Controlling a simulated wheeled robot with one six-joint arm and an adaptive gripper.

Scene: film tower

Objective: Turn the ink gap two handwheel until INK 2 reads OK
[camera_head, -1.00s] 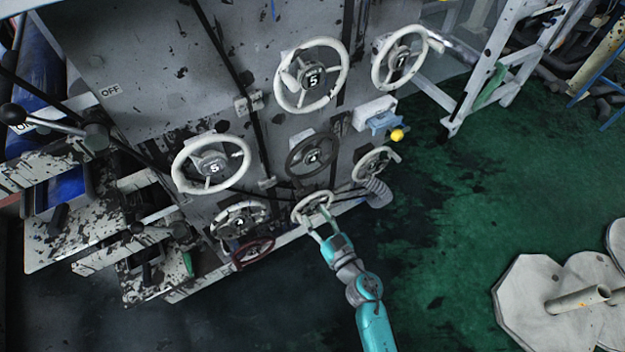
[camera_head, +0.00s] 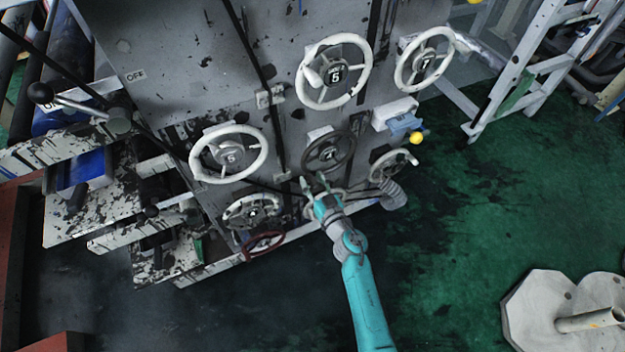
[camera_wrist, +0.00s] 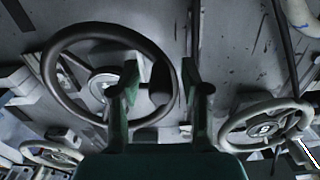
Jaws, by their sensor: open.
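A dark handwheel (camera_head: 330,154) with a number on its hub, which looks like 4, is mounted on the grey panel. My gripper (camera_head: 313,182) is open just below its lower left rim in the head view. In the wrist view the dark handwheel (camera_wrist: 103,83) fills the upper left, and its right rim shows between the two fingers of my gripper (camera_wrist: 160,92). I cannot tell whether the fingers touch it. No label names the ink gap two handwheel, and no INK 2 reading is legible.
White handwheels stand close around: one at left (camera_head: 229,154), one marked 5 above (camera_head: 335,73), one marked 7 at upper right (camera_head: 425,60). A red wheel (camera_head: 263,243) is low on the panel. A yellow knob (camera_head: 416,138) juts out at right. Green floor lies open beyond.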

